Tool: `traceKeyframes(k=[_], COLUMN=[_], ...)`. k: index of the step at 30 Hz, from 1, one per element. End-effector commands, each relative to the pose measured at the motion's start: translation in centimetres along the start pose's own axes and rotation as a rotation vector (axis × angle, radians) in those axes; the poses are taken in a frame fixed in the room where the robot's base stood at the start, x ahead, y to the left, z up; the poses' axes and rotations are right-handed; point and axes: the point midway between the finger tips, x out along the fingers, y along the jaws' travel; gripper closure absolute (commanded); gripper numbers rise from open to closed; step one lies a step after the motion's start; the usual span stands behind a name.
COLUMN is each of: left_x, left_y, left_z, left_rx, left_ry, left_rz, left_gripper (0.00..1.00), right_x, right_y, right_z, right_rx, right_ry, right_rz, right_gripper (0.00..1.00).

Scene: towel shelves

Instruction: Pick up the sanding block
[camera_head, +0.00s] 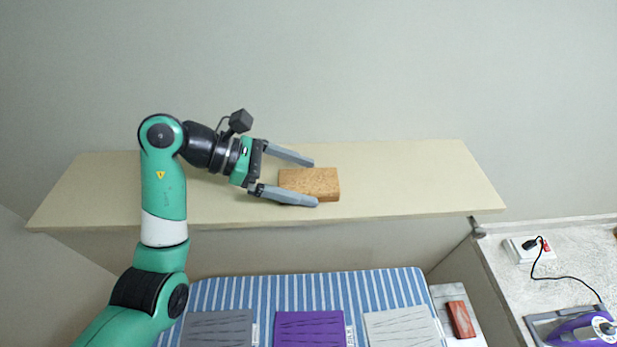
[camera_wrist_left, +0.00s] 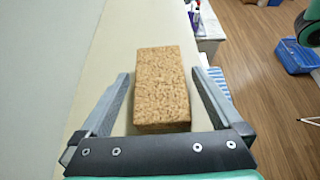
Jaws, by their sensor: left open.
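The sanding block is a brown, cork-like rectangular block (camera_head: 312,182) lying on the cream shelf top (camera_head: 400,180) in the head view. It also shows in the left wrist view (camera_wrist_left: 162,85), in the middle between the fingers. My left gripper (camera_head: 316,183) is open, with one finger on the far side of the block and one on the near side. In the left wrist view a gap shows between the block and each finger. The fingers reach along part of the block. My right gripper is not in view.
Below the shelf, folded grey, purple (camera_head: 310,328) and white cloths lie on a blue-striped surface (camera_head: 250,290). A reddish block (camera_head: 461,319) lies to their right. A purple iron (camera_head: 585,332) and a power socket (camera_head: 528,249) are at the far right. The shelf is otherwise clear.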

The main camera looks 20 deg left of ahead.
Motion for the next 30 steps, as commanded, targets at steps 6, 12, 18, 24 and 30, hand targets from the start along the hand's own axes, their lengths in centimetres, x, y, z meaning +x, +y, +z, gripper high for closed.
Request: traceKeyframes(k=[6, 12, 18, 24, 30], left_x=[0.0, 0.0, -0.1, -0.1, -0.6], left_y=[0.0, 0.0, 0.0, 0.0, 0.1], left_z=[-0.1, -0.1, 0.0, 0.0, 1.0], left_rx=[0.000, 0.000, 0.000, 0.000, 0.004], left_ry=[0.000, 0.000, -0.001, -0.001, -0.002], left_rz=[0.001, 0.001, 0.001, 0.001, 0.002], left_gripper=[0.11, 0.47, 0.77, 0.77, 0.77], right_x=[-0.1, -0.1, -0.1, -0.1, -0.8], right_y=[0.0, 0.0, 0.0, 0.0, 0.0], right_z=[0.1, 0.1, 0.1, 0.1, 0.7], right_rx=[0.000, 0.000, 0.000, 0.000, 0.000], right_ry=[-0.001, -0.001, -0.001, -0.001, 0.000], right_rz=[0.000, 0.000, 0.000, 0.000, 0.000], right_gripper=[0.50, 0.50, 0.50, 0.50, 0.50])
